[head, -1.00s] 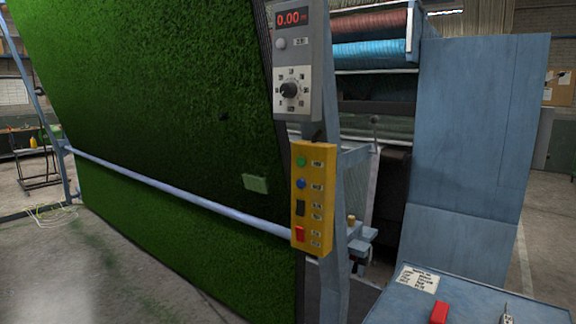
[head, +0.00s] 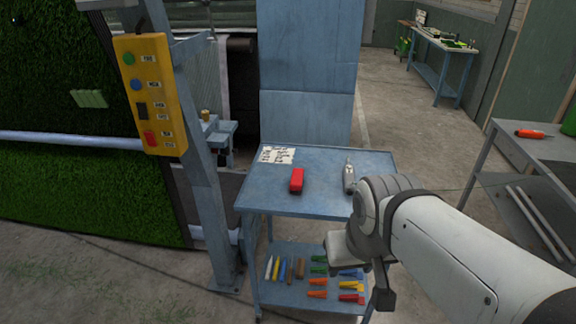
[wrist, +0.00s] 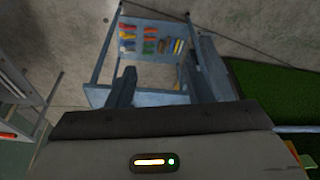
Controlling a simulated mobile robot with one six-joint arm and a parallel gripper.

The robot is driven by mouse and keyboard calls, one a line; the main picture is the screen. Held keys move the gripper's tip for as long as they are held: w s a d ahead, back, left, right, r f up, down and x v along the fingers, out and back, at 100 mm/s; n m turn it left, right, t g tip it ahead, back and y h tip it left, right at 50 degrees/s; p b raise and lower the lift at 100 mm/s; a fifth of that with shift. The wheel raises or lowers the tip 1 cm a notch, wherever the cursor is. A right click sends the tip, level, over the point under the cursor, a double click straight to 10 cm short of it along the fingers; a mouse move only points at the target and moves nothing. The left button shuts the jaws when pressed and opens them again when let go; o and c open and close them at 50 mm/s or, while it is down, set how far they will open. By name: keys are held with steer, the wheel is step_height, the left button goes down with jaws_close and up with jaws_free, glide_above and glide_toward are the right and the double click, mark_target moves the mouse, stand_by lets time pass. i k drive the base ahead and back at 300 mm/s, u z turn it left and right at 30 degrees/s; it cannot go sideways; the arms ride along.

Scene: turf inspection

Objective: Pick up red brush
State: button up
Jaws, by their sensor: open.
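The red brush (head: 297,180) lies on the top of a blue cart (head: 262,202), near the middle of that shelf in the head view. It looks like a small red block with a darker underside. I cannot make it out in the wrist view. My gripper (wrist: 168,82) shows two dark fingers spread apart, with nothing seen between them. In the head view my arm reaches in from the right, its end beside the cart's front right corner, right of the brush and apart from it.
A grey handheld tool (head: 349,176) and a paper label (head: 277,155) are on the cart top. Several coloured tools (head: 318,282) lie on its lower shelf. A machine post with a yellow control box (head: 150,95) stands left. A grey table (head: 490,150) stands right.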

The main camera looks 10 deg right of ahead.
mark_target(297, 178)
steer(key=k, duration=0.35)
steer(key=u, duration=0.65)
steer(key=i, duration=1.2)
steer(key=z, duration=0.5)
steer(key=i, duration=0.7)
steer(key=z, duration=0.65)
